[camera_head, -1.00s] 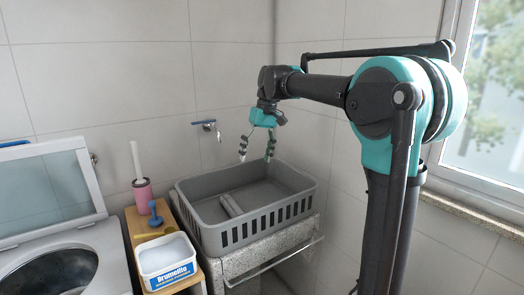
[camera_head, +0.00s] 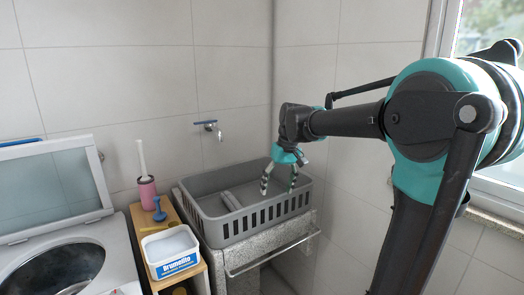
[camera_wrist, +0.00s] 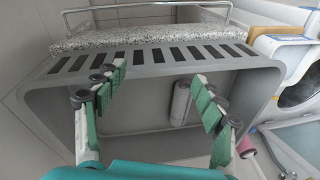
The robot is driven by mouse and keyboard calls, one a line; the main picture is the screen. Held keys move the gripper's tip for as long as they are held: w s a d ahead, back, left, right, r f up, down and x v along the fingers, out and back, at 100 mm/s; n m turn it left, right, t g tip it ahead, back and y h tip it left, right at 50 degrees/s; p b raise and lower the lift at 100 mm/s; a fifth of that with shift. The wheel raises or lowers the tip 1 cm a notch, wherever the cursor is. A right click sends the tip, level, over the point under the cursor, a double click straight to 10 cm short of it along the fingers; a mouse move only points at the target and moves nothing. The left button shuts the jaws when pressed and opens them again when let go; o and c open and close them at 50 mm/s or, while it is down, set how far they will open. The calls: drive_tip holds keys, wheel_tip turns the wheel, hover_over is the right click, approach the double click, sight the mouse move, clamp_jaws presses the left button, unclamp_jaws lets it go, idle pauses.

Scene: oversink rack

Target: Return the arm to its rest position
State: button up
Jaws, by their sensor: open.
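My gripper (camera_head: 279,180) is open and empty. In the head view it hangs fingers-down at the right part of the grey basket (camera_head: 240,227), with the fingertips in front of or over its opening; the exact height is hard to tell. In the wrist view the spread fingers of my gripper (camera_wrist: 158,95) are seen against the basket (camera_wrist: 150,65), with nothing between them. A grey cylindrical item (camera_head: 231,200) lies inside the basket, left of my gripper; it also shows in the wrist view (camera_wrist: 181,103).
The basket sits on a speckled stone sink (camera_head: 248,251) with a metal rail. A wall tap (camera_head: 211,127) is behind. To the left are a white Brumolito tub (camera_head: 170,250), a blue plunger (camera_head: 158,210), a pink brush holder (camera_head: 147,191) and an open washing machine (camera_head: 60,270).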

drive_tip(key=s+d+f+m+t+h, duration=0.1)
drive_tip(key=s+d+f+m+t, duration=0.1)
drive_tip(key=s+d+f, duration=0.5)
drive_tip(key=s+d+f+m+t+h, duration=0.1)
drive_tip(key=s+d+f+m, duration=0.1)
drive_tip(key=s+d+f, duration=0.5)
drive_tip(key=s+f, duration=0.4)
drive_tip(key=f, duration=0.3)
drive_tip(key=shift+s+t, duration=0.25)
drive_tip(key=shift+t, duration=0.15)
drive_tip(key=shift+o, duration=0.6)
drive_tip(key=shift+r, duration=0.1)
